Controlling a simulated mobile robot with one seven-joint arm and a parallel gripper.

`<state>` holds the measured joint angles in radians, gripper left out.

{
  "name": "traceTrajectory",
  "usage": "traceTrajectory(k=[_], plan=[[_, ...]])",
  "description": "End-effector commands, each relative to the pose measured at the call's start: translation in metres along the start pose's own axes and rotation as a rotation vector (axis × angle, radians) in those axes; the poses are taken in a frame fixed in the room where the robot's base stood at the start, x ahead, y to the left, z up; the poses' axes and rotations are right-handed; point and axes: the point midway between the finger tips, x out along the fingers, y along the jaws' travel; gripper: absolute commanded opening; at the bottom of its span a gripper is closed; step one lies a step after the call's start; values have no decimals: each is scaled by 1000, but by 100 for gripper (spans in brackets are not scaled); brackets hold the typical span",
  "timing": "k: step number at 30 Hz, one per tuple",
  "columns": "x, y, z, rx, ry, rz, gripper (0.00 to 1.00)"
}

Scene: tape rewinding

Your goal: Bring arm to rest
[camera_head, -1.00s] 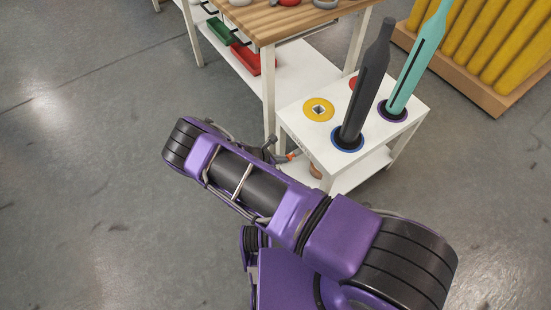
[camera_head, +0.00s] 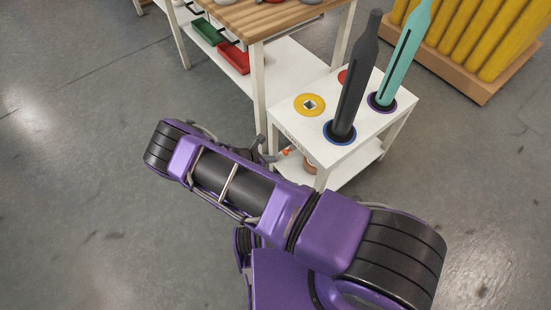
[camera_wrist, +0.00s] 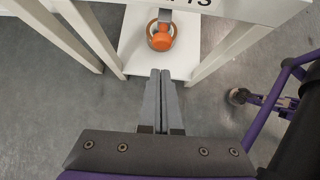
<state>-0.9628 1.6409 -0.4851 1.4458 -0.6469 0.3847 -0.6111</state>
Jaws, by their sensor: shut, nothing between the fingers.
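My purple and black arm (camera_head: 240,190) is folded across the lower middle of the head view. In the wrist view my gripper (camera_wrist: 162,72) has its two grey fingers pressed together, with nothing between them. The fingertips show over the floor and the near edge of a white lower shelf (camera_wrist: 133,56). In the head view the fingers are mostly hidden behind the arm.
A small white stand (camera_head: 297,133) right of the arm holds a dark upright tool (camera_head: 352,90) and a teal one (camera_head: 402,60). An orange and grey round item (camera_wrist: 161,38) is on its lower shelf. A workbench (camera_head: 262,27) stands behind. Floor at left is clear.

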Motion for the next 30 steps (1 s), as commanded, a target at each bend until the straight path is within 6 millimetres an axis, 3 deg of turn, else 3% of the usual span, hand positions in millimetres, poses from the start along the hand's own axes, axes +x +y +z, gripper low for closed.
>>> traceTrajectory(k=[1, 6, 12, 25, 30], plan=[[-17, 2, 1, 0, 2, 3, 0], [-58, 2, 0, -1, 4, 4, 0], [-90, 2, -1, -1, 4, 4, 0], [-102, 2, -2, 0, 4, 4, 0], [-122, 21, 23, 64, -14, 31, 0]])
